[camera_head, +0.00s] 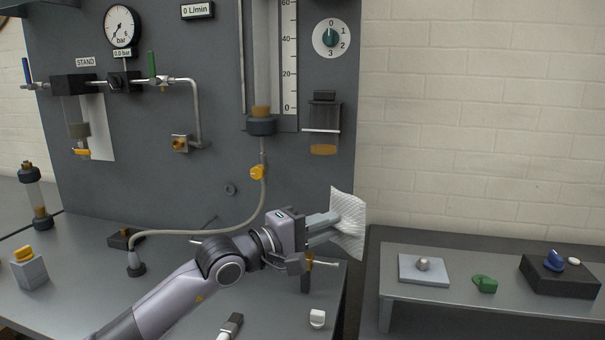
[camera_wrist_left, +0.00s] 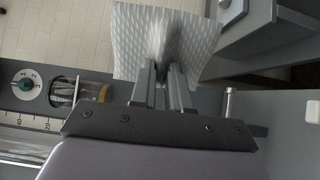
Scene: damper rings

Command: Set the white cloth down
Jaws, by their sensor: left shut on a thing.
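The white cloth (camera_head: 349,224) is a textured sheet held in the air above the right end of the left bench, in front of the grey panel's right edge. My left gripper (camera_head: 335,219) is shut on it. In the left wrist view the cloth (camera_wrist_left: 135,40) spreads out past the fingertips (camera_wrist_left: 166,68), pinched and creased at its middle. The cloth appears clear of any surface. My right gripper is not in view.
A right-hand bench (camera_head: 450,265) carries a light plate with a knob (camera_head: 422,270), a green piece (camera_head: 485,284) and a black block (camera_head: 560,275). A gap separates the benches. A white block (camera_head: 317,318) and a small valve stand (camera_head: 307,275) are near my left arm.

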